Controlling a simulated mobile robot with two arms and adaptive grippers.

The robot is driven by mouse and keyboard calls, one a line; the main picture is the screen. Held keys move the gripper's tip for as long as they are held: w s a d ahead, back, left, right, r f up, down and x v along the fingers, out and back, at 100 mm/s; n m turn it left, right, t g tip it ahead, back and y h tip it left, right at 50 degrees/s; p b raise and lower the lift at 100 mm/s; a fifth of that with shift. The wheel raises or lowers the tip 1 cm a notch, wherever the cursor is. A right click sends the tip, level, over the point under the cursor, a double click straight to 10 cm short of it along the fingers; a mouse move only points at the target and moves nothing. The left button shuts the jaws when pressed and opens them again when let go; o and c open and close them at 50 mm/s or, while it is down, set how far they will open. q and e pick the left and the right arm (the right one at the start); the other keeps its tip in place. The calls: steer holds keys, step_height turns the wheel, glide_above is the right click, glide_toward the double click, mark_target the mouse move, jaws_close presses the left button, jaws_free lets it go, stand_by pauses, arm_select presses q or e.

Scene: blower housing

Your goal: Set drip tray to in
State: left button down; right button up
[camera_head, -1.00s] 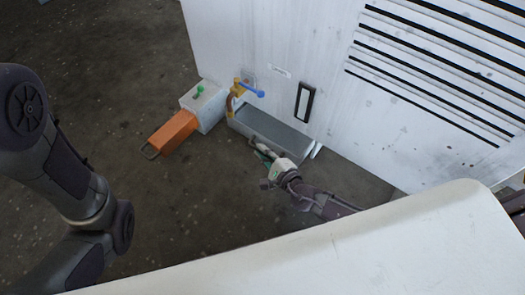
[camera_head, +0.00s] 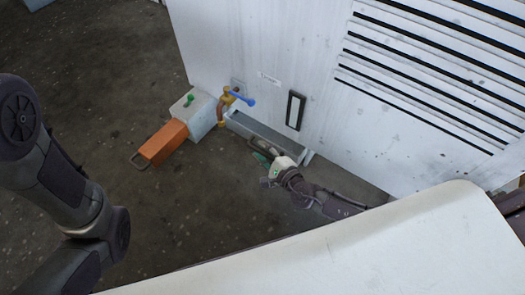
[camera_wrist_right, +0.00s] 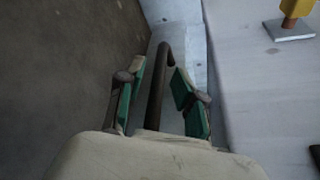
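The drip tray (camera_head: 265,133) is a grey, shallow tray at the foot of the white housing, below the tap. A narrow strip of it shows in front of the housing wall. My right gripper (camera_head: 265,156) is at its front side, by the tray's handle. In the right wrist view, the gripper's green-padded fingers (camera_wrist_right: 160,95) stand apart, with the dark handle bar (camera_wrist_right: 157,90) between them and a gap to the right finger. My left arm shows at the left, but its gripper is out of view.
A brass tap (camera_head: 226,104) with a blue lever sticks out above the tray. A pale box (camera_head: 197,112) with a green knob and a pulled-out orange drawer (camera_head: 163,142) stands left of it. The housing (camera_head: 310,45) rises behind. Bare floor lies in front.

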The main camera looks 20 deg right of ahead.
steer(key=v, duration=1.2)
stand_by(0.3)
